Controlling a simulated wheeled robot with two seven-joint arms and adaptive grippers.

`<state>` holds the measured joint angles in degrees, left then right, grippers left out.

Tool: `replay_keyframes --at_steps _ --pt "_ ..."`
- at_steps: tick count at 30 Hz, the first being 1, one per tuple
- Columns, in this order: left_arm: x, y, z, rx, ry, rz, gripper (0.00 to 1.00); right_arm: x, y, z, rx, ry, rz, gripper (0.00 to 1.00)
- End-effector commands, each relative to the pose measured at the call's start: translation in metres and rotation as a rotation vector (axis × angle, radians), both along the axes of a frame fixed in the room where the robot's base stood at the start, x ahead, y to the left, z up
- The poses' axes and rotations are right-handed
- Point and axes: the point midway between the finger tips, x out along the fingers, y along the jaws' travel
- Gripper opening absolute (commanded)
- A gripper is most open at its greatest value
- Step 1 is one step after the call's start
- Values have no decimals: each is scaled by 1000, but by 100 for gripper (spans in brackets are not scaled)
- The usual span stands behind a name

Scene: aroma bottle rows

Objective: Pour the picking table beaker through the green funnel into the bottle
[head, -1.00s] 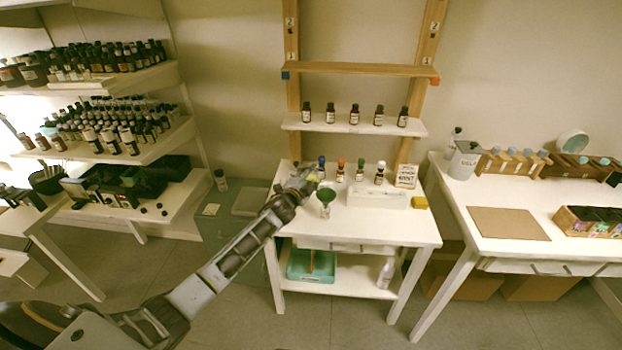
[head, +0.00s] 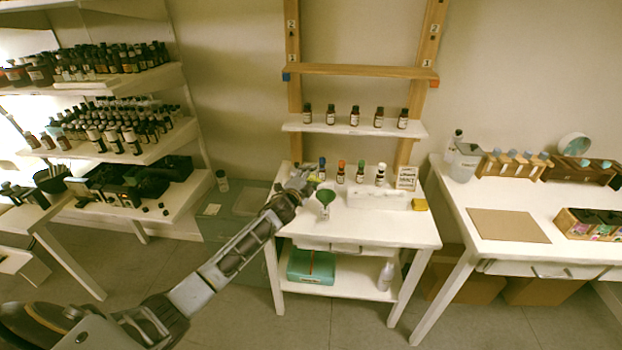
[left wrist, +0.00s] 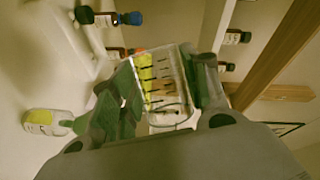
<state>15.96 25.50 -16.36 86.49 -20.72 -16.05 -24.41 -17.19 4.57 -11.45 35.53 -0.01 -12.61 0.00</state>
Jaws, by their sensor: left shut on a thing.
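My left gripper (head: 304,180) is shut on a clear beaker (left wrist: 165,72) with dark graduation marks, seen between its fingers in the left wrist view. Yellow liquid shows along the beaker's lower side, and the beaker looks tipped well over. A green funnel (head: 326,196) sits upright in the mouth of a clear bottle (head: 325,212) on the middle table, just right of and in front of the gripper. In the left wrist view the bottle (left wrist: 42,122) and funnel (left wrist: 80,124) show at lower left, apart from the beaker; a finger partly hides the funnel. No falling stream is visible. My right gripper is out of view.
Small bottles with blue (head: 321,163), orange (head: 340,166), green (head: 360,167) and white (head: 380,169) caps stand behind the funnel. The table's front (head: 370,233) is clear.

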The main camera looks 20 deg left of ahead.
Motion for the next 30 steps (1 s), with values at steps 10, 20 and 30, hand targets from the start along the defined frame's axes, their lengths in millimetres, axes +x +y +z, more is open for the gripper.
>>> replay_keyframes --at_steps 10,20,30 --pt "1 2 1 13 -5 0 21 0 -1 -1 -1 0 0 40" --pt "1 1 1 23 -7 0 21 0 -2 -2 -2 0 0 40" --pt "0 -1 2 53 -16 0 21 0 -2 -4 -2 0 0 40"
